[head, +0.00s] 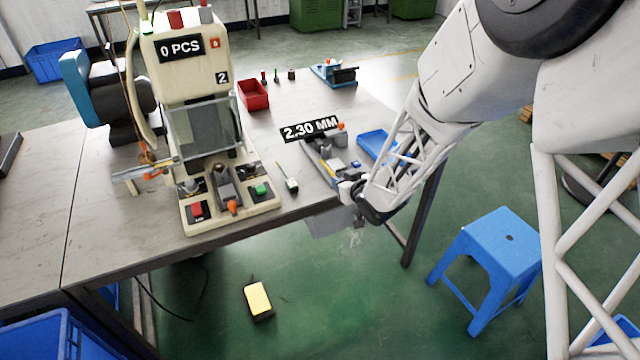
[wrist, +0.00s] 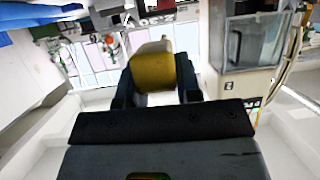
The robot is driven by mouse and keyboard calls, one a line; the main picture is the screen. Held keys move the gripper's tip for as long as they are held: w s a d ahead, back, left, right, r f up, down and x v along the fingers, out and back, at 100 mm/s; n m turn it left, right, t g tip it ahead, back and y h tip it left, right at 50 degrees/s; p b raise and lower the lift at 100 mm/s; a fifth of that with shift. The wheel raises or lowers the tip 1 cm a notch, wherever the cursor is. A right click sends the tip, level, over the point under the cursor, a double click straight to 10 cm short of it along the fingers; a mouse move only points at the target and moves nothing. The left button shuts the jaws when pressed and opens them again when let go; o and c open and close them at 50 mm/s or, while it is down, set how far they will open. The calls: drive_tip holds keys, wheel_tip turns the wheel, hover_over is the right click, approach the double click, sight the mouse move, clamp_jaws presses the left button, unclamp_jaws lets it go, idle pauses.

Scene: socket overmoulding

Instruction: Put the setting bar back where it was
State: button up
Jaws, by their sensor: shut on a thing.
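My gripper (head: 352,194) is at the front edge of the table, just in front of the gauge (head: 325,160) with the 2.30 MM display. In the wrist view my gripper (wrist: 155,90) is shut on a short, thick yellow piece with a pale underside, which looks like the setting bar (wrist: 153,66). It stands up between the two dark fingers. In the head view the held piece is small and mostly hidden by my gripper, so its tilt and any contact with the gauge cannot be told.
The moulding machine (head: 195,110), reading 0 PCS, stands left of the gauge. A blue tray (head: 377,145) lies right behind my gripper. A red bin (head: 253,95) and a blue-based device (head: 334,74) are farther back. A blue stool (head: 497,245) stands on the floor at right.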

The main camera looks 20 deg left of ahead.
drive_tip(key=s+a+f+n+g+y, duration=0.2)
drive_tip(key=s+a+f+n+g, duration=0.1)
drive_tip(key=s+a+f+g, duration=0.1)
drive_tip(key=shift+s+n, duration=0.4)
drive_tip(key=shift+s, duration=0.4)
drive_tip(key=shift+r, duration=0.1)
hover_over(311, 185)
drive_tip(key=shift+f, duration=0.8)
drive_tip(key=shift+f, duration=1.7)
drive_tip(key=shift+f, duration=0.2)
drive_tip(key=o, duration=1)
drive_tip(key=shift+o, duration=0.2)
